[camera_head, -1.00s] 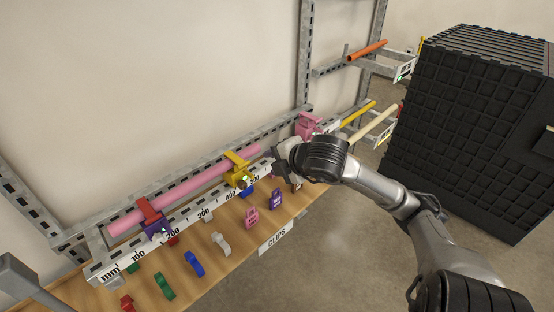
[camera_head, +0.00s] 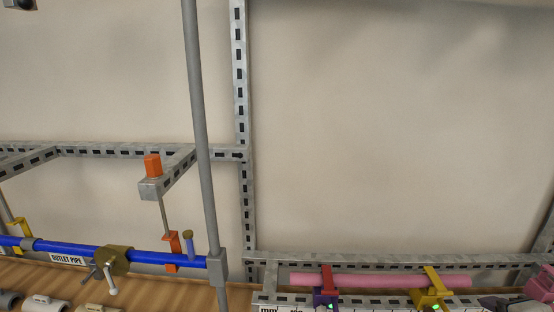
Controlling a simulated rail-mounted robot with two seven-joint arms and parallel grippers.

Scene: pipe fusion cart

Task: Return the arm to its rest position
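My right gripper (camera_head: 506,302) shows only in part at the lower right edge, dark and grey, close to the right end of the pink pipe (camera_head: 385,281). Its fingertips are too cut off to tell open from shut. The rest of my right arm is out of the picture. The pink pipe lies along the ruled rail (camera_head: 283,301) with a red and purple clamp (camera_head: 327,286) and a yellow clamp (camera_head: 434,287) on it. My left gripper is not in view.
A blue pipe (camera_head: 168,258) labelled OUTLET PIPE runs along the lower left, with a brass valve (camera_head: 114,261) on it. A grey upright rod (camera_head: 198,120) stands in front of the slotted frame (camera_head: 240,90). Grey and tan fittings (camera_head: 42,303) lie on the wooden shelf (camera_head: 165,291).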

